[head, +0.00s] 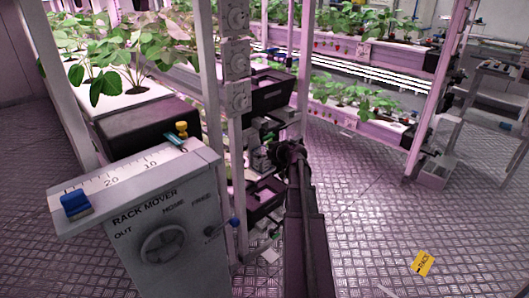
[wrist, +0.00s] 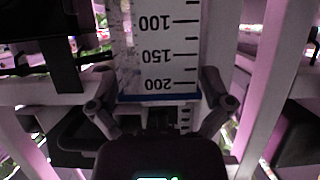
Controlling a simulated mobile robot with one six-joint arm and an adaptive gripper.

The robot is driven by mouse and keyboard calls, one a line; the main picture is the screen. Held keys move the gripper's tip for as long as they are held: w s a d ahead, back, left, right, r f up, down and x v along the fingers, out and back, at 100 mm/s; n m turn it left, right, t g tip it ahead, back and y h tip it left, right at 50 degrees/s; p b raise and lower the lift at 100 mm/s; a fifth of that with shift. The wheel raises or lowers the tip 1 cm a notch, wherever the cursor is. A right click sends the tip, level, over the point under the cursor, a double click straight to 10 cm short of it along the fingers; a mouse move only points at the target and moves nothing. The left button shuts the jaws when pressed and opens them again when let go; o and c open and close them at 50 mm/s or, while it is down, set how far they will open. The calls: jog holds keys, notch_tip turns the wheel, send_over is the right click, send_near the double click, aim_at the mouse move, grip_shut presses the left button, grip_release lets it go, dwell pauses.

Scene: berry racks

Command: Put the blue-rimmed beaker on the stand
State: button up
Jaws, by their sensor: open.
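The blue-rimmed beaker (wrist: 158,60) fills the upper middle of the wrist view, very close, with dark marks 100, 150 and 200 on a pale wall. Its blue rim (wrist: 158,97) runs across between my fingers. My gripper (wrist: 158,108) is open, with one finger left of the rim and one right; I cannot tell whether they touch the beaker. In the head view my gripper (head: 283,152) reaches in at the rack, mostly hidden by my dark arm. The beaker is too small and cluttered to make out there. I cannot pick out the stand.
A grey rack mover box (head: 165,225) with a dial stands at left, a blue slider (head: 76,204) on its top. White rack posts (head: 238,170) and black bins (head: 268,92) crowd my gripper.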

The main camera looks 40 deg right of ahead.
jog(key=shift+r, duration=0.2)
jog(key=shift+s+r+p, duration=0.1)
jog(key=shift+s+p, duration=0.15)
jog(key=shift+p, duration=0.05)
jog(key=p+v, duration=0.4)
jog(key=v, duration=0.7)
jog(key=shift+s, duration=0.2)
